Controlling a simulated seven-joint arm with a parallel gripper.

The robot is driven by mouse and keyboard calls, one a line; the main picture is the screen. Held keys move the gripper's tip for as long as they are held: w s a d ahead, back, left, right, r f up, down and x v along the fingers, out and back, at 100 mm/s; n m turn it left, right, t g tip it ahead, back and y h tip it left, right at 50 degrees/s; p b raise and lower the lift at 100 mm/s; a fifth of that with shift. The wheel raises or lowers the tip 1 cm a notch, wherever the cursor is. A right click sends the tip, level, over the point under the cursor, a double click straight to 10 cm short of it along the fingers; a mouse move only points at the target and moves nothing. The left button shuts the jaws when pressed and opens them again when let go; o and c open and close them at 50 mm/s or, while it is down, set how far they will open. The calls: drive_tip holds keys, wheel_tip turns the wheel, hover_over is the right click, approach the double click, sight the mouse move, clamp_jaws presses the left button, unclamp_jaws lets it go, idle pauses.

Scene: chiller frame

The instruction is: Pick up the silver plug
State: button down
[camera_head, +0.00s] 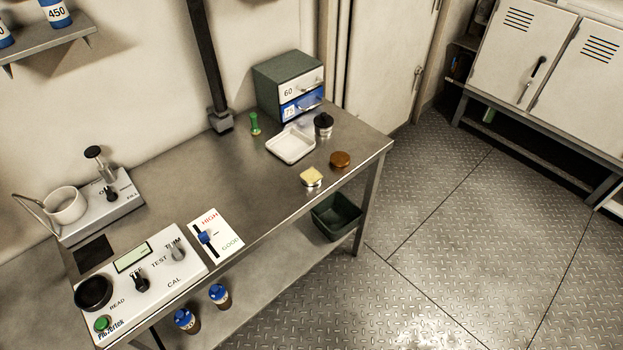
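No thing in view is plainly a separate silver plug, and I cannot tell which piece the task names. A small silver, upright piece (178,251) stands on the white control panel (185,283) by the TRIM mark. A short silver round piece (311,183) with a pale yellow square top sits near the front edge of the metal bench (200,180). My gripper is not in view.
Around the white tray (291,147) stand a green piece (254,124), a black-topped jar (323,125) and a brown round piece (340,159). A drawer box (287,84) is behind. A post (207,60) rises at the back. The bench middle is clear.

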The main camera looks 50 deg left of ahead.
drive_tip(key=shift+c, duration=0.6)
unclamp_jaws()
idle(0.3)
